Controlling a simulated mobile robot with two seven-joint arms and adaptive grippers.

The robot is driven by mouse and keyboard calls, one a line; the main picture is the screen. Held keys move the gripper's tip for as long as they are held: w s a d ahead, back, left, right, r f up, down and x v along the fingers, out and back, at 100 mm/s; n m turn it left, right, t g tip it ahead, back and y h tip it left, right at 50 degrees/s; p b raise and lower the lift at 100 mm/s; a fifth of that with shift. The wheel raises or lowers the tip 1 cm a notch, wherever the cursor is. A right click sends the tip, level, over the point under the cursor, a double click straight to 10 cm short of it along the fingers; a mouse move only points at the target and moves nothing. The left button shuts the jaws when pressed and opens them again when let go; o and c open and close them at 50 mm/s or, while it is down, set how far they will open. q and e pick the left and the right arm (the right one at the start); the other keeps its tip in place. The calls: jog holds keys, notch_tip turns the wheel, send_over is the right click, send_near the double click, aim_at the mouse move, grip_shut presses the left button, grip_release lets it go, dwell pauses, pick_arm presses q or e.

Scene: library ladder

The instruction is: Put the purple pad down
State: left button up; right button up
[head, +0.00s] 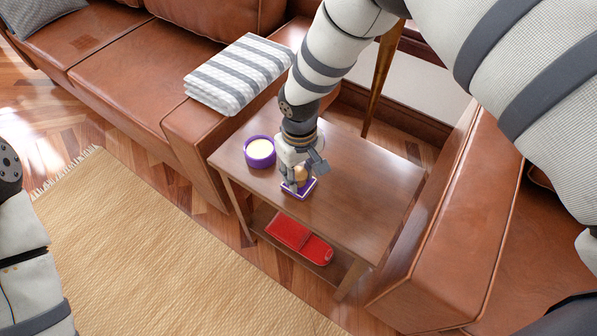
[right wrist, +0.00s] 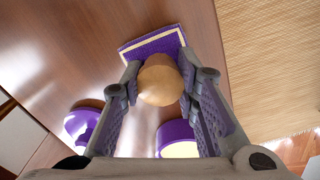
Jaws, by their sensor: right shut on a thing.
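The purple pad (head: 307,189) is a flat square with a pale border line and a round wooden knob (right wrist: 160,80) on top. In the head view it is at the near edge of the small wooden table (head: 365,205). My right gripper (head: 301,172) points down and is shut on the knob, with a finger on either side in the right wrist view (right wrist: 158,85). The pad (right wrist: 153,43) shows flat beyond the fingertips. I cannot tell whether its underside touches the tabletop. My left gripper is out of view; only part of my left arm shows.
A purple candle (head: 260,153) with a cream top stands left of the pad. Another purple object (right wrist: 82,122) shows in the right wrist view. A red item (head: 300,238) lies on the lower shelf. Leather sofas flank the table; its right part is clear.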

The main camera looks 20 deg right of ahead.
aim_at(299, 173)
jog(key=shift+f, duration=0.15)
jog(key=o, duration=1)
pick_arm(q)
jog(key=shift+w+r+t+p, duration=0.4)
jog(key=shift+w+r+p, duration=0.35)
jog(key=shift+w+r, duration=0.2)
pick_arm(e)
notch_tip(299, 173, up, 12)
jog(key=shift+r, duration=0.2)
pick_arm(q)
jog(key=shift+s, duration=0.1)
